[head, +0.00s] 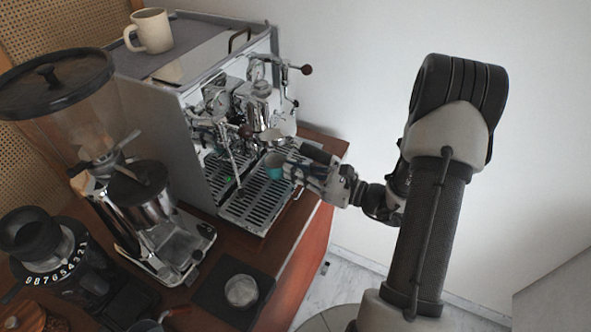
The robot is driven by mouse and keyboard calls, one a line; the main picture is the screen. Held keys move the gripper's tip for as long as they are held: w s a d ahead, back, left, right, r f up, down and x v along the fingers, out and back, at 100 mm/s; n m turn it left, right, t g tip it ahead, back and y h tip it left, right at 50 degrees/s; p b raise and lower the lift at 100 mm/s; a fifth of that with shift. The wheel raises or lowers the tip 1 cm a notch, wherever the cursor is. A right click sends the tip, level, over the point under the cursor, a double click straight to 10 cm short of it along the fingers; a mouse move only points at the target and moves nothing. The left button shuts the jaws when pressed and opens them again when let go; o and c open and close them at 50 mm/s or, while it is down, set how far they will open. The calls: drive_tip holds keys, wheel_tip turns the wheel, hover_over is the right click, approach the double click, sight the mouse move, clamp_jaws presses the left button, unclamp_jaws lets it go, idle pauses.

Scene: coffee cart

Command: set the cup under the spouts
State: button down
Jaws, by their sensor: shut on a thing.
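A teal cup (274,161) is at the front of the espresso machine, above its slotted drip tray (246,208). My gripper (284,169) comes in from the right and is shut on the cup, hiding part of it. The group head and portafilter (272,136) are just behind and above the cup in the picture. The spouts are too small to make out clearly. I cannot tell whether the cup touches the drip tray.
A cream mug (149,31) stands on top of the espresso machine (190,95). Grinders (145,200) stand to the left. A dark mat (215,301) with a round metal item (241,291) lies in front. The steam wand (236,175) hangs left of the cup. Open floor lies right of the cart.

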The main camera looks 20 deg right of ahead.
drive_tip(key=shift+f, duration=0.15)
drive_tip(key=c, duration=1.7)
unclamp_jaws()
drive_tip(key=v, duration=1.2)
drive_tip(key=shift+a, duration=0.1)
